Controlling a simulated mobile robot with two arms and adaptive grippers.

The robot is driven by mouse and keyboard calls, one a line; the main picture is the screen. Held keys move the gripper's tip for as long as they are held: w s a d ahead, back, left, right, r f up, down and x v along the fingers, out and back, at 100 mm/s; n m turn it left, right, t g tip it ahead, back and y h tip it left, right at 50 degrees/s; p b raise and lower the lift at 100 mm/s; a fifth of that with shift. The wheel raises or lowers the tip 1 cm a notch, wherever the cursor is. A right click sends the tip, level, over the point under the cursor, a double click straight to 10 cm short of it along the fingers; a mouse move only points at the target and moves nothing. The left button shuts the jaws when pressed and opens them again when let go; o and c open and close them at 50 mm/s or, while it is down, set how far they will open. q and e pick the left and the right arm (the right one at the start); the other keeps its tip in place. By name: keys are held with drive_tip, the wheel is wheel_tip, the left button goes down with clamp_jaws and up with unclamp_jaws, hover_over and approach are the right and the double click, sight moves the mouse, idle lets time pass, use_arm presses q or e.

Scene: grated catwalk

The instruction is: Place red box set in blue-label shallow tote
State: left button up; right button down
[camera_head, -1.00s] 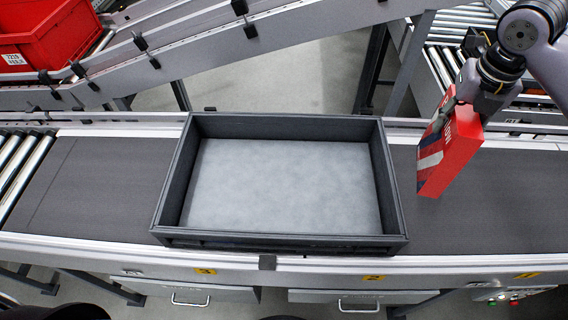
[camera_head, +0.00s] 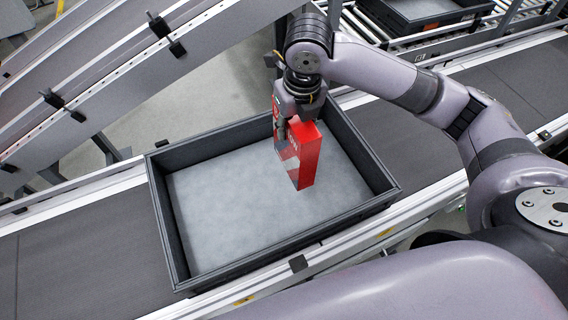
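A red box (camera_head: 307,158) with a white and dark patterned side hangs upright from my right gripper (camera_head: 298,116). The gripper is shut on its upper end; the fingertips are partly hidden by the box and the wrist. The box is in front of the right half of a dark grey shallow tote (camera_head: 163,215) with a pale, bare floor. The box appears above or within the tote's opening; I cannot tell whether its bottom touches the floor. No blue label shows on the tote's visible sides. My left gripper is not in view.
The tote stands on a dark conveyor belt (camera_head: 75,262) with metal side rails. A sloping grey conveyor (camera_head: 130,75) runs across the upper left. Another dark tote (camera_head: 420,12) sits on rollers at the top right. My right arm covers much of the right side.

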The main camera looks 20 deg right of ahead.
sight(291, 162)
drive_tip(key=f, duration=0.8)
drive_tip(key=shift+a+p, duration=0.2)
drive_tip(key=shift+p, duration=0.1)
drive_tip(key=shift+w+f, duration=0.1)
drive_tip(key=shift+f, duration=2.75)
drive_tip(key=c, duration=1)
unclamp_jaws()
drive_tip(key=shift+c, duration=0.2)
drive_tip(key=r, duration=0.4)
drive_tip(key=s+r, duration=0.1)
drive_tip(key=r, duration=0.3)
drive_tip(key=s+r+b, duration=0.1)
drive_tip(key=r, duration=0.3)
drive_tip(key=shift+d, duration=0.1)
